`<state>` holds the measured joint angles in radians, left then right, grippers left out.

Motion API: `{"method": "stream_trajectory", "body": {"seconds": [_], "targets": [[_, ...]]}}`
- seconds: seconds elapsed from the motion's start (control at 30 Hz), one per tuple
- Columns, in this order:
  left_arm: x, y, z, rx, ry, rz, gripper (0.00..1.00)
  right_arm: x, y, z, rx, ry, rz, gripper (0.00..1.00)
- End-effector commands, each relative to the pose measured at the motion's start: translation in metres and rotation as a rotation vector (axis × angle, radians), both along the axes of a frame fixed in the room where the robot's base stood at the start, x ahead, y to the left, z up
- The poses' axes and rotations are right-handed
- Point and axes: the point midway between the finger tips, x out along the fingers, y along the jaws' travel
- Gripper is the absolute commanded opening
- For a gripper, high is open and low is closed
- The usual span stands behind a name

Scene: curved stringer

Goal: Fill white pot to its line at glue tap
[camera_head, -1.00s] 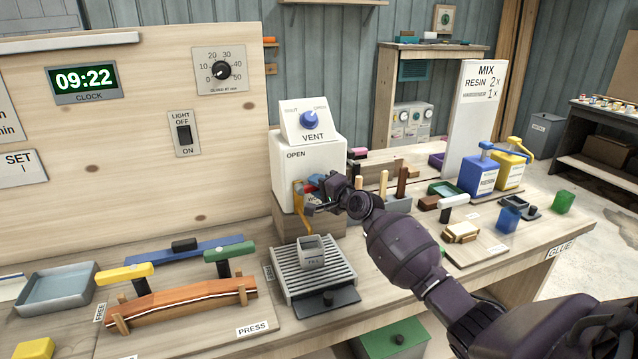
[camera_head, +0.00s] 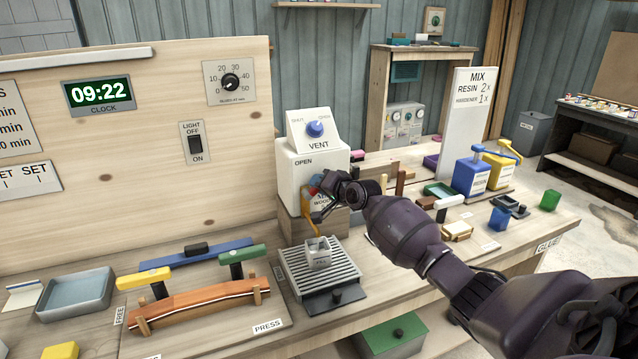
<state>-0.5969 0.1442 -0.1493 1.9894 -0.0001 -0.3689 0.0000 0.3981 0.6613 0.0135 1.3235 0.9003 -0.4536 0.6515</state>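The small pale grey-white pot (camera_head: 319,258) stands upright on the ribbed drip grate (camera_head: 345,262) in front of the white glue dispenser (camera_head: 296,172). An orange-yellow lever or spout (camera_head: 307,208) hangs from the dispenser's front, just above the pot. My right gripper (camera_head: 318,200) reaches in from the right and is right at this tap, above the pot. Its dark fingers overlap the tap's parts, so I cannot tell whether they are open or closed on it. The glue level and the line inside the pot are too small to make out. My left gripper is not in view.
A blue vent knob (camera_head: 316,129) tops the dispenser. A clamped wooden stringer (camera_head: 195,304) lies to the left, beside a grey tray (camera_head: 76,295). Blue (camera_head: 470,178) and yellow (camera_head: 502,171) containers stand at the right. My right arm crosses the bench's front.

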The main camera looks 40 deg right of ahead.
Motion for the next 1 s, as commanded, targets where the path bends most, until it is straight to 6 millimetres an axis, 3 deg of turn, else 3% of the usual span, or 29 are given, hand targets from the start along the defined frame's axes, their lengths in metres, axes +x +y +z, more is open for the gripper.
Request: {"method": "stream_trajectory", "body": {"seconds": [0.57, 0.6, 0.73, 1.0], "targets": [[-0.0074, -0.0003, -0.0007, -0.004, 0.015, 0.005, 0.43, -0.0002, 0.0003, -0.0001, -0.033, 0.011, 0.001, 0.00], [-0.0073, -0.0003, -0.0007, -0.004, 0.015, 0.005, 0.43, -0.0003, 0.0002, 0.0000, -0.033, 0.011, 0.001, 0.28], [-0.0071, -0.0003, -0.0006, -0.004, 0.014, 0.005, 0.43, -0.0003, 0.0001, 0.0002, -0.032, 0.010, 0.001, 0.48], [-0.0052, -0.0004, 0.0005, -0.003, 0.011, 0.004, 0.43, -0.0003, 0.0000, 0.0008, -0.032, 0.009, 0.000, 0.51]]}}
